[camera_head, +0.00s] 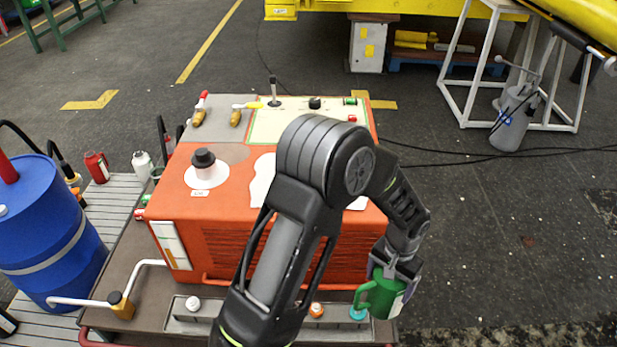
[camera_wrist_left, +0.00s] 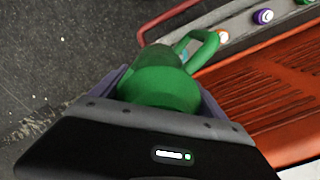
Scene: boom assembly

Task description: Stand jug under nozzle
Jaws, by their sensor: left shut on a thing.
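A green jug (camera_head: 381,296) with a side handle hangs in my left gripper (camera_head: 396,268), off the front right corner of the orange machine. The gripper is shut on the jug's upper part, and the jug looks roughly upright. The wrist view shows the green jug (camera_wrist_left: 160,88) between the two fingers, its handle toward the machine. A trough (camera_head: 260,318) along the machine's front holds small coloured fittings: a white one (camera_head: 192,303), an orange one (camera_head: 316,309) and a teal one (camera_head: 357,312) beside the jug. I cannot tell which part is the nozzle. My right gripper is not in view.
The orange machine (camera_head: 240,245) fills the middle. A blue drum (camera_head: 45,230) stands at left, with a white pipe and yellow valve (camera_head: 121,305) near it. Floor right of the jug is clear.

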